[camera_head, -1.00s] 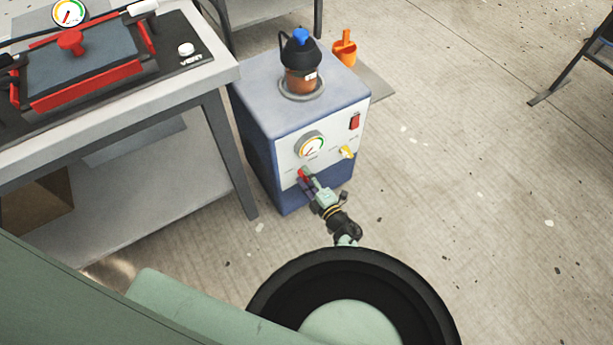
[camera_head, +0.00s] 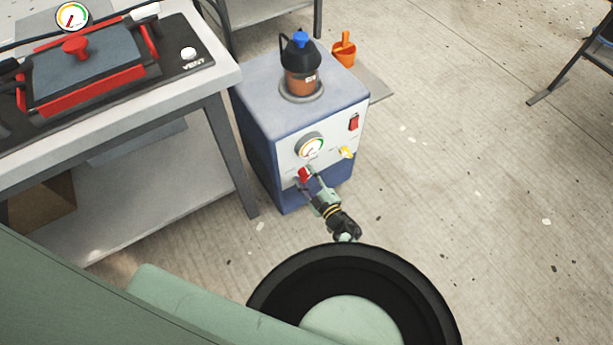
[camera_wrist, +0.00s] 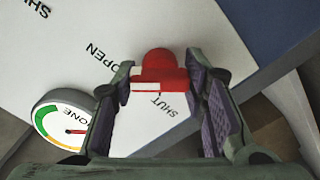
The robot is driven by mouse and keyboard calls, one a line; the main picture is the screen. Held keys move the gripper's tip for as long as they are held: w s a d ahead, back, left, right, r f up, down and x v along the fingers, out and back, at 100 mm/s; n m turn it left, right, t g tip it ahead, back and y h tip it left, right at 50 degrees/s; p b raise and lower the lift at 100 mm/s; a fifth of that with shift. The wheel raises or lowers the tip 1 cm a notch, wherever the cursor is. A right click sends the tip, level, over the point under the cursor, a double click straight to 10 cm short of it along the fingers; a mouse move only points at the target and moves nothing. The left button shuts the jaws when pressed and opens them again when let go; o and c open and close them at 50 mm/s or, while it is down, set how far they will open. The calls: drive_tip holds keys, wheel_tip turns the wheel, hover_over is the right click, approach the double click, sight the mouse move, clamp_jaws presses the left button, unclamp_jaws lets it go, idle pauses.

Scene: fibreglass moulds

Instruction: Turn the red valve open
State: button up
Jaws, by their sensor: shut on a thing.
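The red valve (camera_head: 305,174) sits low on the white front panel of a blue-grey machine (camera_head: 290,110). In the wrist view the valve (camera_wrist: 160,72) lies between the two purple-padded fingers, its bar running across from one to the other. My gripper (camera_head: 309,180) is at the panel and shut on the valve, and it also shows in the wrist view (camera_wrist: 160,100). The word OPEN is printed to the upper left of the valve, and SHUT just below it in the wrist view. The fingers partly hide the valve in the head view.
A gauge (camera_head: 310,146), a red switch (camera_head: 353,122) and a yellow valve (camera_head: 347,152) are on the same panel. A jar with a blue knob (camera_head: 301,72) stands on top. A workbench (camera_head: 222,68) with a red-edged mould (camera_head: 88,80) stands close at left.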

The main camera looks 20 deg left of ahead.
idle(0.4)
drive_tip(key=o, duration=1.2)
drive_tip(key=v, duration=1.2)
